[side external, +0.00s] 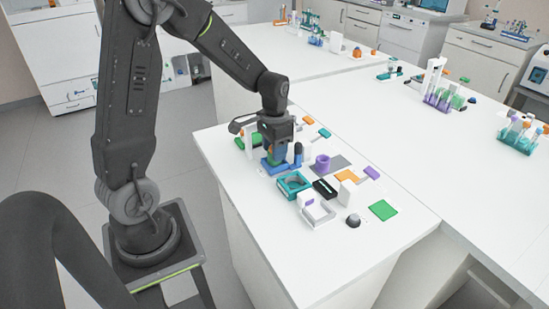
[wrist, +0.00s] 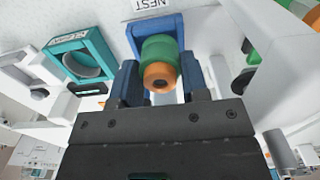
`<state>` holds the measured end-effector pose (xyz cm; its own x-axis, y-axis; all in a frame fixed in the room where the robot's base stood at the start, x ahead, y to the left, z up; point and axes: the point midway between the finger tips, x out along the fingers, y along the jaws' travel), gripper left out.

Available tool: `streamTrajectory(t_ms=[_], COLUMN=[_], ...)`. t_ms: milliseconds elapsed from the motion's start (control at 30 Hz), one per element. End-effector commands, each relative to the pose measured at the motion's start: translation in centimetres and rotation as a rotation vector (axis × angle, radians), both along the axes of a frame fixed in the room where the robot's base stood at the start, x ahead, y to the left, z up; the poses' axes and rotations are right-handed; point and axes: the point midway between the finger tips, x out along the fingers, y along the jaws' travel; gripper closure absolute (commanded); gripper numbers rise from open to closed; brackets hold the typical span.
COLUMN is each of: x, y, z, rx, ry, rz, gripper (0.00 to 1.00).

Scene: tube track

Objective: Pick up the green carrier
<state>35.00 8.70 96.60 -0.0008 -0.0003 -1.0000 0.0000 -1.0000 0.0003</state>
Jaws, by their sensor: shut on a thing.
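The green carrier (wrist: 158,50) is a short green cylinder with an orange end, seen in the wrist view between the two fingers of my gripper (wrist: 160,78). The fingers are shut on it. Directly behind it is a blue holder (wrist: 170,24) beside a label reading NEST. In the side external view my gripper (side external: 277,146) points down over the blue holder (side external: 271,166), at the left part of the white bench. The carrier is mostly hidden there. I cannot tell whether it still touches the holder.
A teal square fixture (side external: 294,184) stands close to the blue holder. A purple ring (side external: 322,162), a black block (side external: 325,188), a white open box (side external: 318,213) and a green plate (side external: 383,210) lie toward the right. White upright parts stand close to my gripper.

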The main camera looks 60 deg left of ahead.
Motion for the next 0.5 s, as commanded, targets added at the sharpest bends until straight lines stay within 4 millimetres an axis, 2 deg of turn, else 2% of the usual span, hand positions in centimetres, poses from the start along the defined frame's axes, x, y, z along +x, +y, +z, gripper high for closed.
streamTrajectory(t_ms=[500], x=[0.1], y=[0.0], z=[4.1], rx=[0.001], ry=[-0.004], rz=[0.0], gripper=[0.74])
